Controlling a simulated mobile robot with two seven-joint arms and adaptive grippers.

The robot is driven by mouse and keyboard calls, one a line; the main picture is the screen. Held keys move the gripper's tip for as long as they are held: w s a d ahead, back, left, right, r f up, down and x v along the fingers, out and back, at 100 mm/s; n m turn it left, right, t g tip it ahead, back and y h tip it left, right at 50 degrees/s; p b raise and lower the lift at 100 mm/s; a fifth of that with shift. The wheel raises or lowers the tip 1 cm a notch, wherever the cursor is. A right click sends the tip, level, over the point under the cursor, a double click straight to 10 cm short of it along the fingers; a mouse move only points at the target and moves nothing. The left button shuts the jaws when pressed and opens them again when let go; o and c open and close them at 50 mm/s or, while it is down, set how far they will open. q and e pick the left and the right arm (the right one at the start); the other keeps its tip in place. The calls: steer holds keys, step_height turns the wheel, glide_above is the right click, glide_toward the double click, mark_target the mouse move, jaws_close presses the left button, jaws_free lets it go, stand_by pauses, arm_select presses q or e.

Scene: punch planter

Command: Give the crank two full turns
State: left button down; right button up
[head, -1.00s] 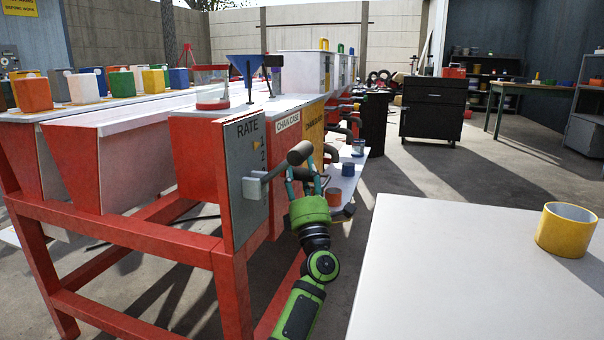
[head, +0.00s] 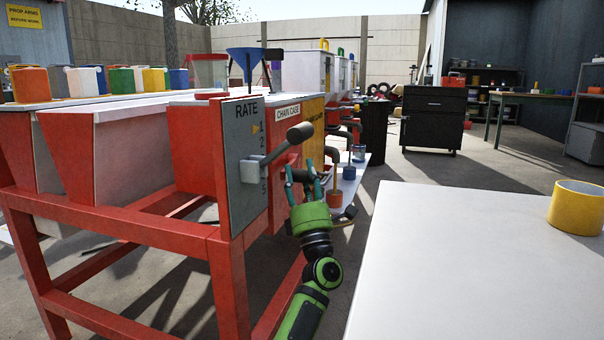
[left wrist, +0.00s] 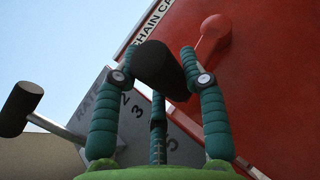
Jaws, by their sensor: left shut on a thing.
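The crank is on the red chain case. In the left wrist view its red arm (left wrist: 212,32) shows at the upper right, and its dark handle (left wrist: 160,72) sits between my fingers. My left gripper (head: 303,176) is shut on that handle, at the side of the red chain case in the head view. There the handle itself is hard to make out among the fingers. My right gripper is in neither view.
A grey RATE plate (head: 243,195) carries a dark-knobbed lever (head: 299,133) close above my gripper. A white table (head: 470,255) with a yellow ring-shaped can (head: 576,210) stands at the right. Pipes and small pots lie behind my gripper.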

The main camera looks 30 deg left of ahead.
arm_select(q)
step_height(320, 180, down, 2)
steer(key=shift+w, duration=0.15)
steer(key=shift+f+b, duration=0.3)
steer(key=shift+f, duration=0.05)
steer(key=shift+w, duration=0.15)
stand_by(0.3)
steer(key=c, duration=1.1)
jaws_free()
steer(key=o, duration=0.4)
steer(key=shift+f, duration=0.1)
steer(key=shift+a, duration=0.1)
